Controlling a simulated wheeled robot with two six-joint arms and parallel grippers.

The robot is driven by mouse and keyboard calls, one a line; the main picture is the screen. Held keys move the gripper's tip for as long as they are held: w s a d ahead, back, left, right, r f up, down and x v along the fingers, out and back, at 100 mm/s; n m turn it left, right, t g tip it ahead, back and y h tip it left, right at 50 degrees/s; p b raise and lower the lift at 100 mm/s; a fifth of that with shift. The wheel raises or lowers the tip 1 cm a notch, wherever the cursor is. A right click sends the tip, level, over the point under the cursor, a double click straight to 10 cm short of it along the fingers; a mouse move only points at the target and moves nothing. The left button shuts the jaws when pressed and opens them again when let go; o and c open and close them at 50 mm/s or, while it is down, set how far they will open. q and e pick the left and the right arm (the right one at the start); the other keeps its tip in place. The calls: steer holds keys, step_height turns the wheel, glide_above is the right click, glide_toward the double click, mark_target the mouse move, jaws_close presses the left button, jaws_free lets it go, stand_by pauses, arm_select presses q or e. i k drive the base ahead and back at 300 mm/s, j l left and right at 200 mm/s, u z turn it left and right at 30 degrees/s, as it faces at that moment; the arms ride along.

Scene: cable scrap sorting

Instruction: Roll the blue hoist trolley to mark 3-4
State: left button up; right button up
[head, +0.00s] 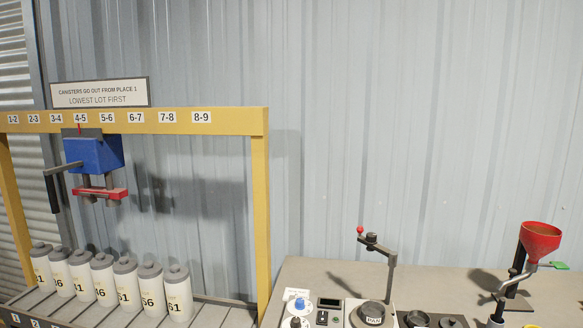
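The blue hoist trolley (96,152) hangs under the yellow beam (235,120) in the head view, at the left. Its small red pointer (79,127) is just below mark 4-5 (80,118). Mark 3-4 (56,118) is one label to the left. A grey arm with a black handle (51,194) sticks out from the trolley's left side. A red-ended clamp (100,193) hangs below it, above the canisters; I see no canister in it. Neither of my grippers is in view.
Several grey-capped canisters (128,284) stand in a row on a slatted rack (215,315) below the beam. A yellow post (261,215) stands at its right. A bench (440,277) on the right carries a crank device (380,250) and a red funnel (540,240).

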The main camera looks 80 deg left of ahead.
mark_target(87, 152)
steer(key=u, duration=4.3)
steer(key=i+j, duration=0.25)
steer(key=i, duration=0.2)
steer(key=i+j, duration=0.2)
steer(key=i, duration=0.25)
steer(key=i+j, duration=0.25)
steer(key=i, duration=0.2)
